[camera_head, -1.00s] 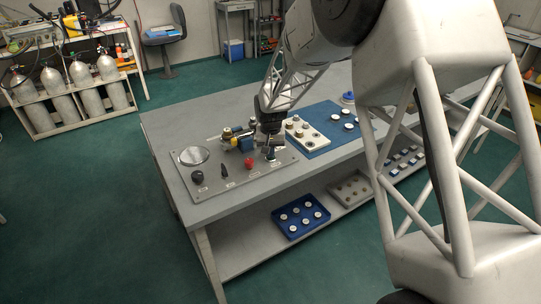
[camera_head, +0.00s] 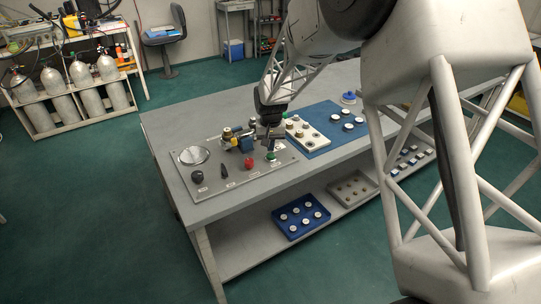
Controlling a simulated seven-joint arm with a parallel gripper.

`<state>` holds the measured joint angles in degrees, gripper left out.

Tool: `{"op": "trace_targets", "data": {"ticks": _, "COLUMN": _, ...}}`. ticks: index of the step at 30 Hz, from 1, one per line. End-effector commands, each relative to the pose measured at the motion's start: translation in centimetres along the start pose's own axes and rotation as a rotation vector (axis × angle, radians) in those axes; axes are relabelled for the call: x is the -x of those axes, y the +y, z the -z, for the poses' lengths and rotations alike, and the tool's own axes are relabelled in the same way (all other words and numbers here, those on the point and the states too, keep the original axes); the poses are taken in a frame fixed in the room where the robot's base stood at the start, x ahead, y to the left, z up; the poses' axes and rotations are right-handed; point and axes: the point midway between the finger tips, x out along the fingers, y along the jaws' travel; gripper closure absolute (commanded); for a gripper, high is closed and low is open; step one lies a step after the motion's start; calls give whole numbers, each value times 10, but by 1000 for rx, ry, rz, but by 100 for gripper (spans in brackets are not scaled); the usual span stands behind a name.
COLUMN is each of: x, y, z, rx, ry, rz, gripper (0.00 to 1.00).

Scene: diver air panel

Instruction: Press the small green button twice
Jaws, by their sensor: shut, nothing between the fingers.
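The small green button (camera_head: 271,156) sits near the right end of the grey control panel (camera_head: 225,185), to the right of a red knob (camera_head: 249,162). My gripper (camera_head: 271,145) points down just above the green button, with a small gap seeming to show between them. Its fingers are shut and hold nothing. The green top of the button is visible below the fingertips.
The panel also bears a round gauge (camera_head: 193,155), black knobs (camera_head: 197,176) and brass and blue valve fittings (camera_head: 240,139). A white block (camera_head: 307,134) with knobs and a blue mat (camera_head: 335,118) lie to the right. The front tabletop strip is clear.

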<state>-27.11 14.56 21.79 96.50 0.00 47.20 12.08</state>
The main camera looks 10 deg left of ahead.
Motion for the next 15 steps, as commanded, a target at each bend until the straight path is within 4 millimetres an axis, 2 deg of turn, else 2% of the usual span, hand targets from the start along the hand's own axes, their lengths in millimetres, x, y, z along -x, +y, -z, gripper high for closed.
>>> {"op": "trace_targets", "data": {"ticks": 15, "x": 26, "y": 0, "z": 0, "rx": 0, "ry": 1, "rz": 0, "gripper": 100}}
